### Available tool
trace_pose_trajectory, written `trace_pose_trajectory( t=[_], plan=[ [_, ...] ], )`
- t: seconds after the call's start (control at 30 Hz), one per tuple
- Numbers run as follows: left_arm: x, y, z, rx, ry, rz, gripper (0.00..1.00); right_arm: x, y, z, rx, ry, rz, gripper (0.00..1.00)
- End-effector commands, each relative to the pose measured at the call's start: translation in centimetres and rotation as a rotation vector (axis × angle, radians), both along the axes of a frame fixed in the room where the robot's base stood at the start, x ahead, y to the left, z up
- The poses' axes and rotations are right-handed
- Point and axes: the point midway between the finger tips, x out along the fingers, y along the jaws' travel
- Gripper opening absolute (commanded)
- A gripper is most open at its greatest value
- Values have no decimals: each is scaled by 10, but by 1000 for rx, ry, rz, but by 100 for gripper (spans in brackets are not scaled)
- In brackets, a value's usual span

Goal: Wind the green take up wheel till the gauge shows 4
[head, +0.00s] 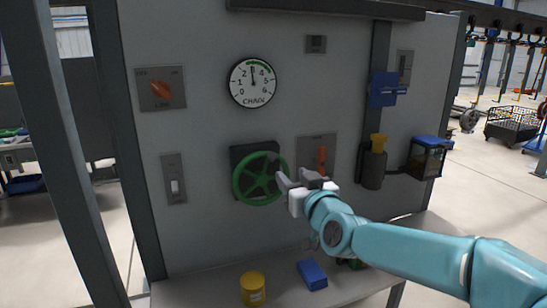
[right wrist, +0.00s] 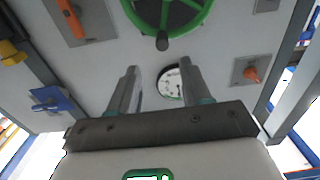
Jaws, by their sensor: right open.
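The green take up wheel (head: 242,189) is mounted on a dark block on the grey panel. In the right wrist view the wheel (right wrist: 189,25) is cut off at the top, and its dark handle knob (right wrist: 162,41) sticks out near the rim. The round white CHAIN gauge (head: 252,83) is above it; its needle points nearly straight up, between 2 and 4. My right gripper (head: 296,182) is open and empty, just right of the wheel's rim. In the right wrist view its two fingers (right wrist: 158,72) are apart, with the knob beyond their tips. My left gripper is out of view.
An orange lever (head: 322,160) is close behind my right gripper. A red-orange rotary switch (head: 160,89) and a white switch (head: 175,186) are on the left. A yellow tub (head: 253,288) and blue block (head: 312,274) stand on the shelf (head: 205,292).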

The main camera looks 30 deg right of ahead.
Motion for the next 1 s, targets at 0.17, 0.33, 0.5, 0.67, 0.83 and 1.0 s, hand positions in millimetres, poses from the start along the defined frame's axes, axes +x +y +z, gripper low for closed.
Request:
trace_pose_trajectory(
  t=[0.17,0.33,0.5,0.67,0.83,1.0],
  plan=[
    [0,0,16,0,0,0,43,46,-9,2,0,3,2,48],
    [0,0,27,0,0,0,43,83,-16,2,1,3,4,48],
    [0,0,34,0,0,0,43,106,-22,1,1,2,4,48],
    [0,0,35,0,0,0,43,114,-24,0,1,1,4,48],
    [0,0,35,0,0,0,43,114,-24,0,0,0,4,48],
    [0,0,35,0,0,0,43,114,-24,-1,1,1,4,15]
  ],
)
